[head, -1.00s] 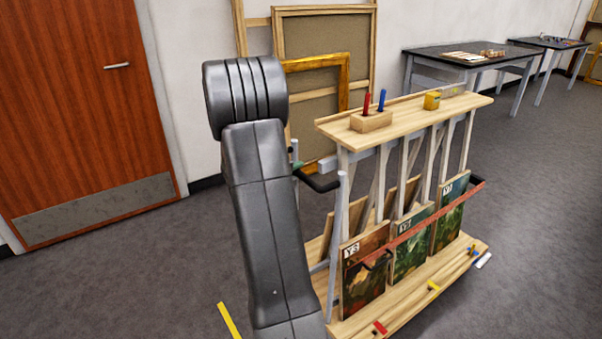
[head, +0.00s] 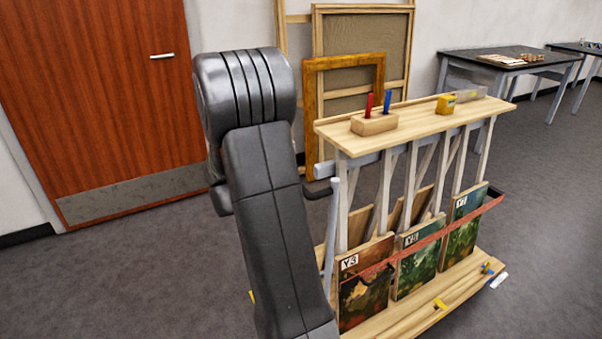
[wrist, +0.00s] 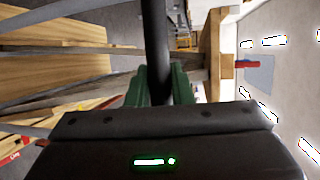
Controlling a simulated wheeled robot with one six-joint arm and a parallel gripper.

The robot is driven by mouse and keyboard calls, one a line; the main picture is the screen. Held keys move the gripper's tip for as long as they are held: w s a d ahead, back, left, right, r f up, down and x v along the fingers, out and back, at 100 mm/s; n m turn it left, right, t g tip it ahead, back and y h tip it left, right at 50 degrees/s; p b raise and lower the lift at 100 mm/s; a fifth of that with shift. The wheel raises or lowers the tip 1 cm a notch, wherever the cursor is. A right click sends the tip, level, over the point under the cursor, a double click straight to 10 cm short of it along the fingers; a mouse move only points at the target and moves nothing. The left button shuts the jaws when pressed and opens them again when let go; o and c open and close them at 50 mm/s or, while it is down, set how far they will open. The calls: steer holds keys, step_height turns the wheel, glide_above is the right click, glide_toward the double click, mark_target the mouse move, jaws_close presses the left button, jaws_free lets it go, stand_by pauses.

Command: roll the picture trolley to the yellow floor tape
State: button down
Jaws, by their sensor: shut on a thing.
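The picture trolley (head: 400,129) stands right of centre in the head view, with a pale wooden top, grey-white uprights and a low wooden deck. Painted panels marked with labels, one a dark painting (head: 364,297), lean in it behind a red strap. Its black handle (head: 318,192) is mostly hidden behind my arm. In the wrist view my gripper (wrist: 160,88), with green pads, is shut around the black handle bar (wrist: 157,40). A sliver of yellow floor tape (head: 251,296) shows left of my arm, the rest hidden.
A wooden door (head: 110,90) is at the left. Frames (head: 345,75) lean on the wall behind the trolley. Dark tables (head: 505,66) stand at the back right. A block with red and blue tools (head: 374,124) sits on the trolley top. Grey floor is clear at left and right.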

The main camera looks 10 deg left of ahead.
steer(key=s+a, duration=0.7)
steer(key=a, duration=0.2)
steer(key=shift+a+b, duration=0.4)
steer(key=shift+s+f, duration=0.1)
steer(key=shift+s, duration=0.05)
steer(key=c, duration=1.3)
jaws_free()
steer(key=v, duration=1.3)
steer(key=shift+s+a+r, duration=0.2)
steer(key=shift+s+a, duration=0.1)
steer(key=shift+w+d, duration=0.1)
steer(key=shift+w, duration=0.05)
